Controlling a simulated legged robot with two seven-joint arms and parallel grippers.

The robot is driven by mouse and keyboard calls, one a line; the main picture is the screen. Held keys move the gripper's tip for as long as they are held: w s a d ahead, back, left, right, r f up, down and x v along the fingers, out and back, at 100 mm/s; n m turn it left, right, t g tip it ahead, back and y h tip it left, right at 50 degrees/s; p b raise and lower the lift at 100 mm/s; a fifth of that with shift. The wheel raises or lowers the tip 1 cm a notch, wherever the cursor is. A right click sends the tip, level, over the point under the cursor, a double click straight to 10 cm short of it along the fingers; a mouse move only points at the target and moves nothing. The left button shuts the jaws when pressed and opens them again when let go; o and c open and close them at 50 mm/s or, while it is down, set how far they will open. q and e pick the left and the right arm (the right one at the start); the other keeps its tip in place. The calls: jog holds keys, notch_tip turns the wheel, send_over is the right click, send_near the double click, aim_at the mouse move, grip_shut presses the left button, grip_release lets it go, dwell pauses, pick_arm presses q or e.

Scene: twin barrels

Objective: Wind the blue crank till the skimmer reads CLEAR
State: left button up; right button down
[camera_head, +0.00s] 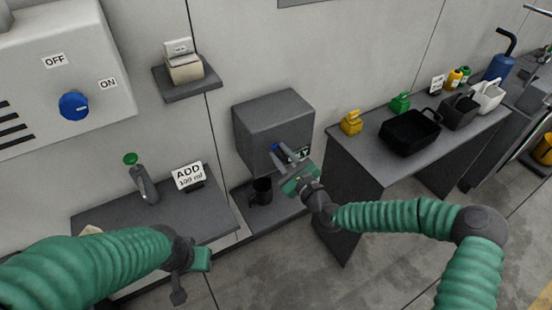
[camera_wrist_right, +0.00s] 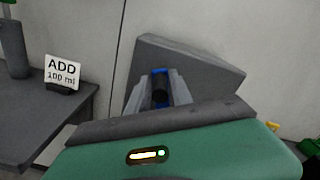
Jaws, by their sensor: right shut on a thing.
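The skimmer, a dark grey box (camera_head: 268,118), is fixed to the wall; it also fills the middle of the right wrist view (camera_wrist_right: 205,75). Its blue crank (camera_head: 276,148) shows only as a small blue bit at the box's front. My right gripper (camera_head: 283,156) reaches the front of the box and is shut on the crank, whose blue (camera_wrist_right: 160,71) shows between the fingers in the right wrist view. A small green-lit readout (camera_head: 304,152) is partly covered by my gripper; I cannot read it whole. My left gripper (camera_head: 186,280) hangs low at left, away from the box; its finger gap is unclear.
A black mug (camera_head: 261,190) stands on the shelf under the box. Left are a counter with an ADD 100 ml sign (camera_head: 188,175) and a blue OFF/ON knob (camera_head: 74,106). Right is a bench with a black tray (camera_head: 410,132), yellow and green items and bins.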

jog(key=w+d+f+m+b, duration=0.2)
jog(key=d+m+b, duration=0.3)
jog(key=m, duration=0.7)
jog(key=shift+w+d, duration=0.2)
jog(key=shift+w, duration=0.3)
jog(key=shift+r, duration=0.1)
jog(key=c, duration=1.4)
grip_release()
jog(key=shift+c, duration=0.2)
jog(key=shift+o, duration=0.6)
jog(key=shift+d, duration=0.1)
jog(key=v, duration=1.6)
jog(key=shift+s+d, duration=0.25)
jog(key=shift+s, duration=0.05)
